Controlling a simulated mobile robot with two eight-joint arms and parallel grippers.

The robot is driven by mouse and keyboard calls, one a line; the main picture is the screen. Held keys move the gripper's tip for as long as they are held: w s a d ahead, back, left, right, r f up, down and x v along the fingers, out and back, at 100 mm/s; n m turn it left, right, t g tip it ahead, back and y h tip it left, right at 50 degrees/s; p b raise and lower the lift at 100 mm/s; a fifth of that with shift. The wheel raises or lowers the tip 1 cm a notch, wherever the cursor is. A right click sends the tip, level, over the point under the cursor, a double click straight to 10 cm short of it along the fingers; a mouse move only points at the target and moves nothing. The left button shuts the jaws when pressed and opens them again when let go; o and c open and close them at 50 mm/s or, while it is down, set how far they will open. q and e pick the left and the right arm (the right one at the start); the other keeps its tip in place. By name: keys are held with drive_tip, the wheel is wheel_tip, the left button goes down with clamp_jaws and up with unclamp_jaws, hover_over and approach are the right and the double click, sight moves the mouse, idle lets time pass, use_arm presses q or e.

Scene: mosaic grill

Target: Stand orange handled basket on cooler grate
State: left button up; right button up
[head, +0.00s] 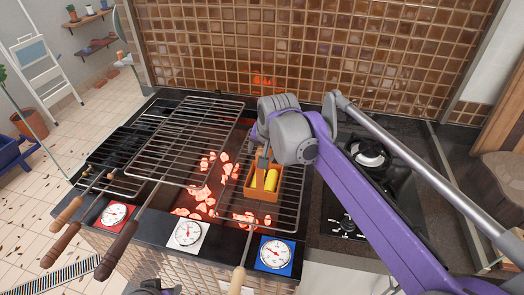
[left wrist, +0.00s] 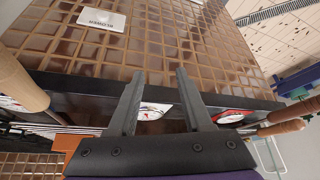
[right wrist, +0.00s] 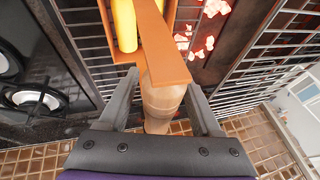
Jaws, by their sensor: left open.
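The orange basket (head: 264,186) sits upright over the right grate (head: 290,205), with yellow pieces (head: 271,180) inside; whether it touches the bars is unclear. In the right wrist view its orange strip (right wrist: 165,45) meets a pale wooden handle (right wrist: 162,100). My right gripper (head: 263,158) is over the basket, its fingers (right wrist: 163,79) on either side of that handle; contact is unclear. My left gripper (left wrist: 160,74) is open and empty at the counter's front. Middle grate (head: 185,140) and left grate (head: 120,150) carry no basket.
Glowing coals (head: 205,185) lie under the middle and right grates; the left looks dark. Red (head: 114,214), white (head: 187,233) and blue (head: 275,253) framed dials line the front, needles too small to read. Long grate handles (head: 115,250) stick out. A gas hob (head: 370,155) is right.

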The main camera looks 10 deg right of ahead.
drive_tip(key=shift+r, duration=0.25)
drive_tip(key=v, duration=1.1)
drive_tip(key=shift+s+r+p, duration=0.2)
drive_tip(key=shift+r+p, duration=0.15)
drive_tip(key=shift+d+f, duration=0.1)
